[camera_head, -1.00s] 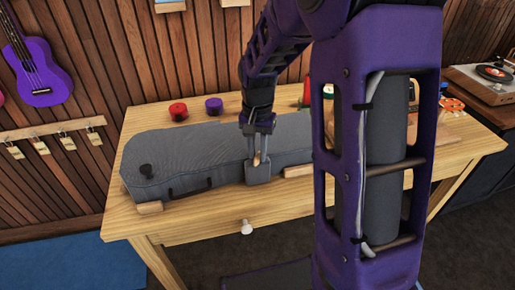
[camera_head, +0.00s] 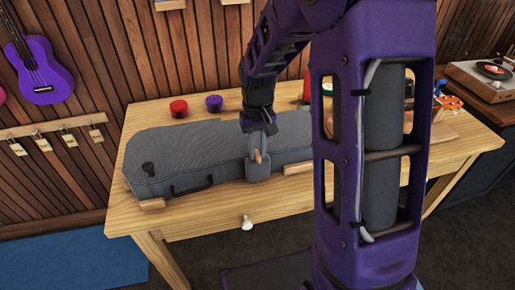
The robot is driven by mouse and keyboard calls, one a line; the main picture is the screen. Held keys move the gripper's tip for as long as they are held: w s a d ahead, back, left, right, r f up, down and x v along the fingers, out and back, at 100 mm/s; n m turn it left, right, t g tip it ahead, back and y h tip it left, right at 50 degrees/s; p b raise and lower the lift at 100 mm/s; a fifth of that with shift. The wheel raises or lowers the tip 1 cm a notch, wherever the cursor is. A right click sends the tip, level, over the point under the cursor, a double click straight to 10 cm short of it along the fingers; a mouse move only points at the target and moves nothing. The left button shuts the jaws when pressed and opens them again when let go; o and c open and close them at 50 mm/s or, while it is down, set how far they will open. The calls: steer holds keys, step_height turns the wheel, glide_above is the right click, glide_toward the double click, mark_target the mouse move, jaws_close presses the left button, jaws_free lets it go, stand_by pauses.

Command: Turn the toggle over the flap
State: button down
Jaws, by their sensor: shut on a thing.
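A grey ukulele case (camera_head: 205,150) lies on the wooden table. A grey flap (camera_head: 257,172) hangs over its front side. A small tan wooden toggle (camera_head: 258,156) stands upright at the flap. My gripper (camera_head: 258,150) comes down from above and its jaws are closed around the toggle. The fingertips are small here and partly hidden by the wrist.
A red round tin (camera_head: 179,109) and a purple one (camera_head: 214,103) stand behind the case. My arm hides the table's right middle part.

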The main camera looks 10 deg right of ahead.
mark_target(258, 153)
stand_by(0.3)
steer(key=c, duration=0.8)
jaws_free()
steer(key=shift+o, duration=0.2)
step_height(258, 153, up, 18)
steer(key=p, duration=0.2)
steer(key=shift+f, duration=0.25)
